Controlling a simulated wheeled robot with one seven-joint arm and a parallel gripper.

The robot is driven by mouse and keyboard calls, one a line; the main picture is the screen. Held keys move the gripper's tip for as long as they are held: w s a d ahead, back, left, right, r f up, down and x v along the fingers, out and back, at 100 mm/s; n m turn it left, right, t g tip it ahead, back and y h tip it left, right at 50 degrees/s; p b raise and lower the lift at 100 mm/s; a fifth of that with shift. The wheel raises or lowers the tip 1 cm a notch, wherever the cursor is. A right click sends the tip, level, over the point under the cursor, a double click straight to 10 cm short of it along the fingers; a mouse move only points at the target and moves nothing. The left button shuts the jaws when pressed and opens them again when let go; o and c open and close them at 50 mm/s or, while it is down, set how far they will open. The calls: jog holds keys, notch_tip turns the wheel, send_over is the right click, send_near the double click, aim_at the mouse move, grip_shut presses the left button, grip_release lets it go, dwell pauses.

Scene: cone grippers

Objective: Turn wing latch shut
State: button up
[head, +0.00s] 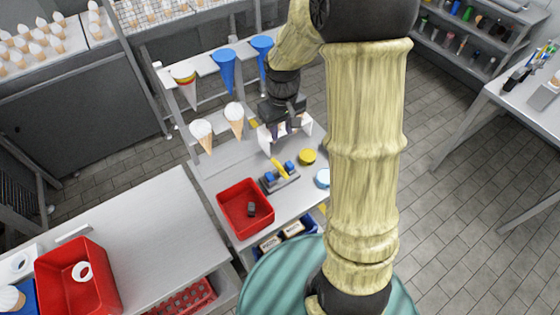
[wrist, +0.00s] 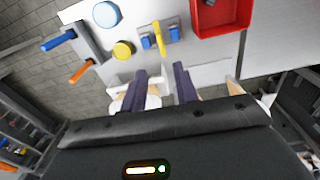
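The wing latch is a yellow bar (head: 280,168) on a small grey plate, lying between two blue blocks, on the grey worktop. In the wrist view the yellow bar (wrist: 159,38) runs roughly up and down the picture, a blue block on each side. My gripper (head: 286,130) is behind the latch in the head view, its fingertips partly hidden there. In the wrist view my two dark fingers (wrist: 160,72) are apart with nothing between them. They point toward the latch and appear clear of it.
A yellow round knob (head: 307,157) and a light blue disc (head: 322,178) sit right of the latch. A red bin (head: 245,208) holding a small dark object stands to its left front. A rack with cones (head: 234,118) and blue funnels (head: 226,70) stands behind.

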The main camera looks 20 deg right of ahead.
aim_at(280, 166)
jog(key=f+p, duration=0.1)
jog(key=f, duration=0.5)
jog(key=w+f+p, duration=0.1)
jog(key=f+p, duration=0.1)
jog(key=f, duration=0.4)
jog(key=f+p, duration=0.1)
jog(key=f, duration=0.5)
jog(key=shift+w, duration=0.3)
grip_shut()
